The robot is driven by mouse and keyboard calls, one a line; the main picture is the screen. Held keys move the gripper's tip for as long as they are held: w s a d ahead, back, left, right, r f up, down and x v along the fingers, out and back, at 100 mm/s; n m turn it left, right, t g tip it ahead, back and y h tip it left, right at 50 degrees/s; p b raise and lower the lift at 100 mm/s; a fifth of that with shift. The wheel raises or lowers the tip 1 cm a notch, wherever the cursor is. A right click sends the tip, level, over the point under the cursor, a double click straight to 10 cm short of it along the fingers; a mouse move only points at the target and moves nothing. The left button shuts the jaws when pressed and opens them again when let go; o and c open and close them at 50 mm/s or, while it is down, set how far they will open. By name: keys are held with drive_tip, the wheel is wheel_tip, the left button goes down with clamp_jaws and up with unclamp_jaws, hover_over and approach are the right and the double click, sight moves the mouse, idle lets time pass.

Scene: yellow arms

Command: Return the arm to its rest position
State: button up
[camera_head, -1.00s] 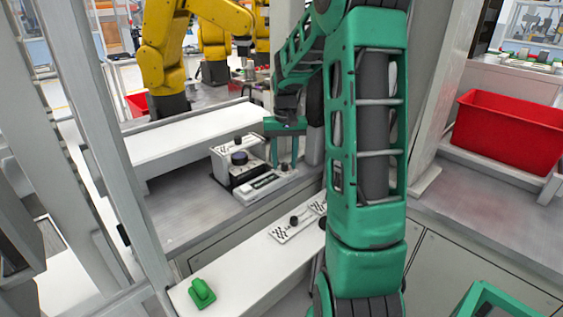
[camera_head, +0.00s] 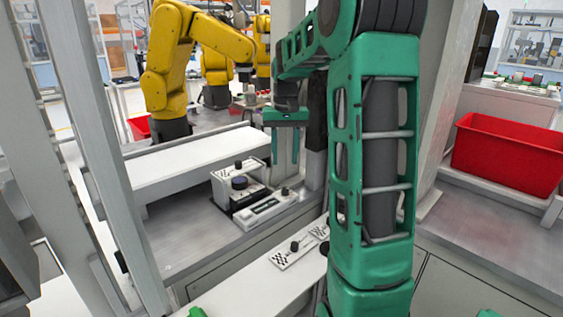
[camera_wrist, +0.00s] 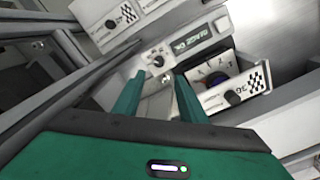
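My green arm runs down the middle of the head view. My gripper (camera_head: 285,168) hangs fingers-down beside the grey wall post, above and behind the small white devices. In the wrist view my gripper (camera_wrist: 157,88) has its two green fingers apart with nothing held between them. Beyond the fingertips lies a white device with a small display (camera_wrist: 195,38), and a device with a dark dial (camera_wrist: 222,82) is to the right. The same display device (camera_head: 265,210) and dial device (camera_head: 238,184) stand on the grey bench in the head view.
A white slab-like unit (camera_head: 190,160) lies left of the devices. A white front ledge (camera_head: 250,290) carries checkered plates (camera_head: 292,253). A red bin (camera_head: 503,145) stands at right. Yellow robot arms (camera_head: 166,75) stand behind. A grey frame post (camera_head: 95,130) is at left.

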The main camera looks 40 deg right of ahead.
idle(0.4)
drive_tip(key=s+a+f, duration=0.2)
drive_tip(key=s+a, duration=0.2)
drive_tip(key=s, duration=0.5)
drive_tip(key=s+a+f, duration=0.2)
drive_tip(key=s+a, duration=0.3)
drive_tip(key=s, duration=0.5)
drive_tip(key=s+a+f+n, duration=0.1)
drive_tip(key=s+a, duration=0.3)
drive_tip(key=s, duration=0.6)
drive_tip(key=shift+a+f, duration=0.15)
drive_tip(key=shift+f, duration=0.5)
drive_tip(key=shift+w+f, duration=0.25)
drive_tip(key=shift+w, duration=0.3)
